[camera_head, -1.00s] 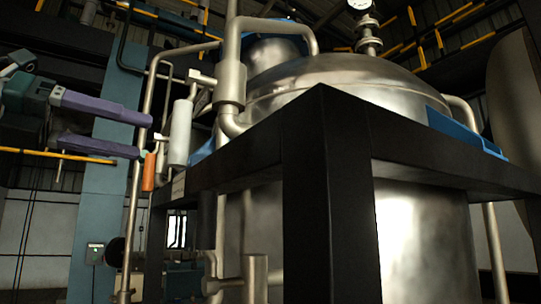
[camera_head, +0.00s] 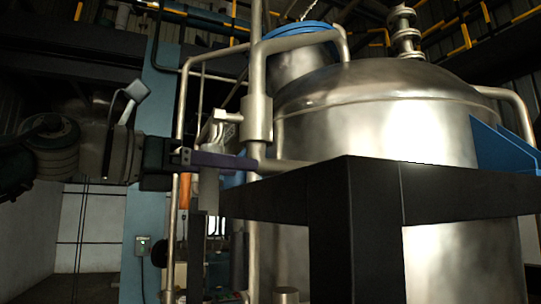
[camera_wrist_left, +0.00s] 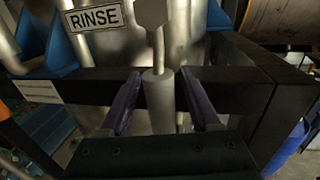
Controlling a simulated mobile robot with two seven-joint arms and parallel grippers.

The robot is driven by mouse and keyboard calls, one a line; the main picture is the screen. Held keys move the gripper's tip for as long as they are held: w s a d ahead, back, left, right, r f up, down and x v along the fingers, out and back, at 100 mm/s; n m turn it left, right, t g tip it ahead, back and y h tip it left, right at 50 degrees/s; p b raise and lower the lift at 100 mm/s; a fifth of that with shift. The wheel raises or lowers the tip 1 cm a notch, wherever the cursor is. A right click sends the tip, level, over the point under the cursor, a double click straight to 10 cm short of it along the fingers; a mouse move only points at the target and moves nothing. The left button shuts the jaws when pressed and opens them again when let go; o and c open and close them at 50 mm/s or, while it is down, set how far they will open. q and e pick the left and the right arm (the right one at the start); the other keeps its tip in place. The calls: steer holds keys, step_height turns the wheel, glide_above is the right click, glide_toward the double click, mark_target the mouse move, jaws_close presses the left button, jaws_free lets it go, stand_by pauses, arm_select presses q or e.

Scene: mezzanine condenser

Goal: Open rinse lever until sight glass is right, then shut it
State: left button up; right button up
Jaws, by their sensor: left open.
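My left gripper (camera_head: 250,163) reaches in from the left, level, in front of the pipes beside the steel vessel. In the left wrist view its two purple fingers (camera_wrist_left: 160,84) are apart, one on each side of a light grey cylindrical handle (camera_wrist_left: 159,100), with gaps visible. The handle hangs from a thin stem and block beside a RINSE sign (camera_wrist_left: 94,15), so it is the rinse lever. In the head view the lever's grip (camera_head: 208,192) hangs upright, partly hidden by the fingers. I cannot make out a sight glass for certain. The right gripper is out of view.
A black frame beam and post (camera_head: 330,215) stand close on the right, in front of the steel vessel (camera_head: 385,120). An orange cylinder (camera_head: 184,191) hangs just left of the lever. A vertical pipe (camera_head: 257,60) stands near the fingertips.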

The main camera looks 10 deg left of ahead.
arm_select(q)
steer(key=shift+w+d, duration=0.1)
steer(key=shift+c, duration=0.2)
jaws_close()
stand_by(1.2)
